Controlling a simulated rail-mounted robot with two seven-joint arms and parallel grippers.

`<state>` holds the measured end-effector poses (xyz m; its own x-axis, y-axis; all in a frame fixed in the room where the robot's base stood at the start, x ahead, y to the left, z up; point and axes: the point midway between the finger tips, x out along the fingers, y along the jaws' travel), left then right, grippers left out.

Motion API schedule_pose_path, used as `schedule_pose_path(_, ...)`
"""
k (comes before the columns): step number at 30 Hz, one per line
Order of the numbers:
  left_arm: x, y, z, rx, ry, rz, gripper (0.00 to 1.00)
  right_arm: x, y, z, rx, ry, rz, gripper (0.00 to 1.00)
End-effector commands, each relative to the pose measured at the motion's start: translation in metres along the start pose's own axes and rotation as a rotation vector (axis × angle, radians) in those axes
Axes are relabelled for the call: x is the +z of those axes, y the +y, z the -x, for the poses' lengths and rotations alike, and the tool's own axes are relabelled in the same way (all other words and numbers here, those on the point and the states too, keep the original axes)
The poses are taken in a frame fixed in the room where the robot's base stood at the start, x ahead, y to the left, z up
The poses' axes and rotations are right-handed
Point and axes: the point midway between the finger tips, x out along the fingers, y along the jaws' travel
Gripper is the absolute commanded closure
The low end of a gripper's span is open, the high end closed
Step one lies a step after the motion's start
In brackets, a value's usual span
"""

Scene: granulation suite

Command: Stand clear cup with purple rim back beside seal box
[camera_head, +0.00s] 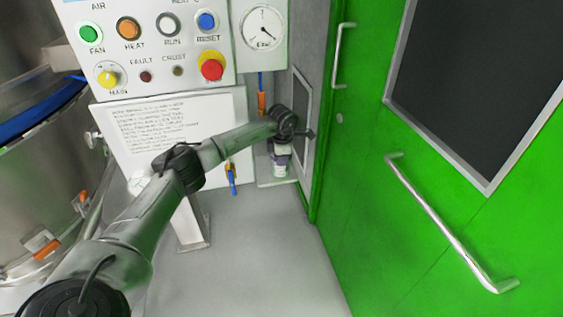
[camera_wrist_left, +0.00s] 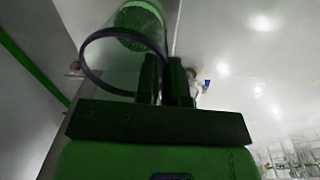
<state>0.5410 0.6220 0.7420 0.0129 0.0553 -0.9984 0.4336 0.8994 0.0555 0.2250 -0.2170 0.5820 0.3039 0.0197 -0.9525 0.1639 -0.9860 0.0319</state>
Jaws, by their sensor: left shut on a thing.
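My left gripper (camera_head: 281,146) is at the end of my outstretched arm, beside the green door frame, pointing down. In the left wrist view its two fingers (camera_wrist_left: 167,68) are close together on the wall of the clear cup. The cup's dark rim (camera_wrist_left: 84,72) shows as a large ring to the left of the fingers. Beyond it is a round, greenish speckled surface, perhaps the cup's bottom. In the head view the cup (camera_head: 280,169) is small and pale under the gripper, with a purplish band at its top. I cannot make out the seal box. My right gripper is not in view.
A small grey ledge (camera_head: 270,183) lies beneath the cup. A control panel (camera_head: 150,45), a gauge (camera_head: 263,28) and a written board (camera_head: 170,125) are behind my arm. The green door (camera_head: 440,150) with its long handle (camera_head: 440,215) is at right. Grey floor (camera_head: 260,260) is clear below.

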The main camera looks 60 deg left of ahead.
Motion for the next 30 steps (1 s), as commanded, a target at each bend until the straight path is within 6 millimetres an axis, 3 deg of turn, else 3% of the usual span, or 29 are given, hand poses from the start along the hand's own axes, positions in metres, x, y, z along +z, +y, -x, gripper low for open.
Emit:
schedule_pose_path(9, 0.0, -0.0002, -0.0009, 0.0, 0.001, 0.0, 1.0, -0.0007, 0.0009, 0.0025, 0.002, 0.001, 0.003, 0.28)
schedule_pose_path(10, 0.0, -0.0002, -0.0015, 0.0, 0.001, 0.0, 0.9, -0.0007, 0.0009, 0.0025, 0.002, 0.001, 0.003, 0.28)
schedule_pose_path(18, 0.0002, -0.0003, -0.0014, 0.0, 0.0, -0.001, 0.66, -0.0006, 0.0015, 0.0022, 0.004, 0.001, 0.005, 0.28)
schedule_pose_path(30, 0.0002, 0.0003, 0.0066, 0.001, -0.001, 0.0, 0.66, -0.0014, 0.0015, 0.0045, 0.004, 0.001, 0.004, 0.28)
